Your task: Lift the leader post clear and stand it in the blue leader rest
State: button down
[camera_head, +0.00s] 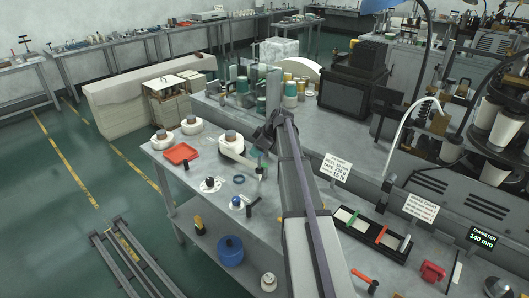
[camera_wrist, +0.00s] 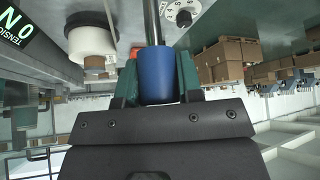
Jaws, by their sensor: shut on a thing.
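My gripper (camera_wrist: 157,72) is shut on the blue grip of the leader post (camera_wrist: 157,82), with a green finger on each side. The post's grey metal rod (camera_wrist: 152,22) runs from the blue grip to the top edge of the wrist view; its far end is out of frame. In the head view my gripper (camera_head: 261,167) is small and partly hidden by my arm, above the front bench. Whether the post touches anything is not clear.
White rolls (camera_head: 192,125) and a red tray (camera_head: 181,153) stand at the bench's far left. Sign cards (camera_head: 336,167) and a black tray (camera_head: 372,235) lie right of my arm.

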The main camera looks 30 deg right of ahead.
jog(key=w+a, duration=0.5)
jog(key=w, duration=0.4)
notch_tip(320, 180, down, 7)
jog(key=b, duration=0.6)
jog(key=shift+a+r+b, duration=0.2)
jog(key=shift+b, duration=0.1)
jog(key=shift+s+f+b, duration=0.15)
jog(key=shift+f+b, duration=0.8)
dwell(1.1)
jog(key=shift+c, duration=1.1)
grip_release()
jog(key=shift+r, duration=0.1)
